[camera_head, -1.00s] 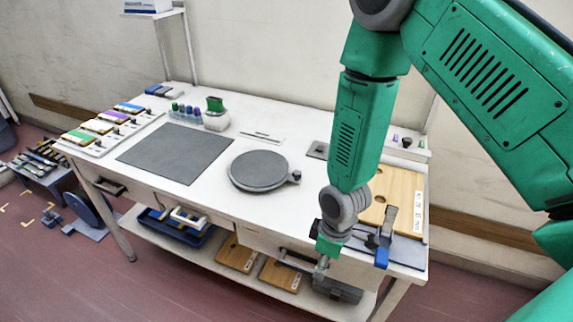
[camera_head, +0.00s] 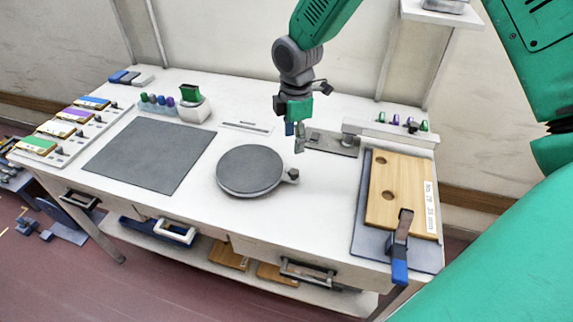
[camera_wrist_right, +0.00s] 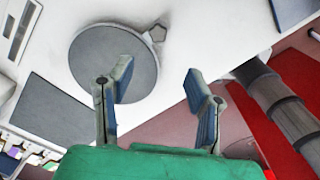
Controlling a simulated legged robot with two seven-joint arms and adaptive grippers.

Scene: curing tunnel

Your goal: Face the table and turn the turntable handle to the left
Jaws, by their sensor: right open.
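The turntable (camera_head: 249,170) is a round grey disc on the white table (camera_head: 215,230). Its handle (camera_head: 291,175), a short stub with a dark knob, sticks out at the disc's right side. My right gripper (camera_head: 296,138) hangs above the table, behind and just above the handle in the head view, with nothing in it. In the right wrist view my right gripper (camera_wrist_right: 160,85) has its two fingers wide apart. There the turntable (camera_wrist_right: 100,55) lies beyond the left finger, and the handle (camera_wrist_right: 155,34) shows at its upper right. My left gripper is not in view.
A dark grey mat (camera_head: 150,155) lies left of the turntable. A wooden board (camera_head: 395,190) with a blue-handled clamp (camera_head: 399,255) is at the right. Bottles and a green-topped block (camera_head: 193,103) stand at the back left. The table is clear in front of the turntable.

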